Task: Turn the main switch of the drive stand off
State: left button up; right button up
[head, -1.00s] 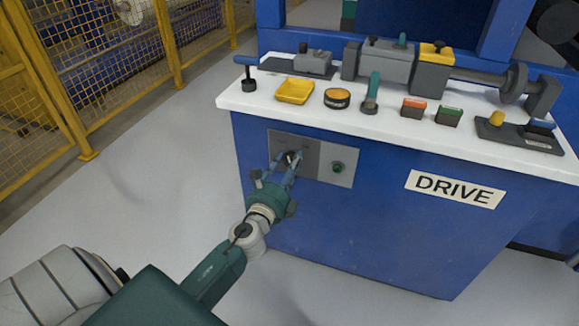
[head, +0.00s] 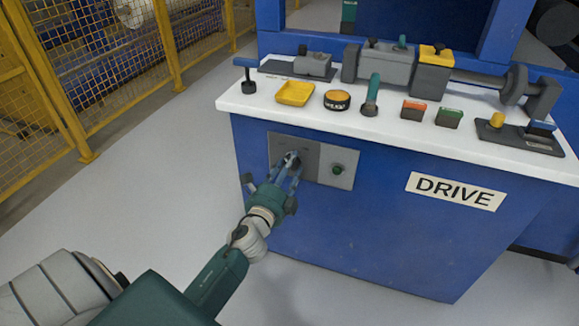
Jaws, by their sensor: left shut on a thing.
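The drive stand (head: 380,225) is a blue cabinet with a white top and a DRIVE label (head: 456,190). On its front is a grey switch panel (head: 312,172) with a green round lamp or button (head: 338,169) at its right. The main switch (head: 293,157) is a dark knob on the panel's left half, mostly hidden by my fingers. My left gripper (head: 290,162) reaches up from the lower left and is shut on the switch. The knob's exact angle cannot be told. My right gripper is not in view.
A yellow mesh fence (head: 90,60) runs along the left. The floor between fence and stand is clear.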

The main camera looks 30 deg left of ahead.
pick_arm(q)
jog(key=shift+a+r, duration=0.1)
jog(key=shift+a, duration=0.05)
jog(key=o, duration=1.1)
jog(key=v, duration=1.2)
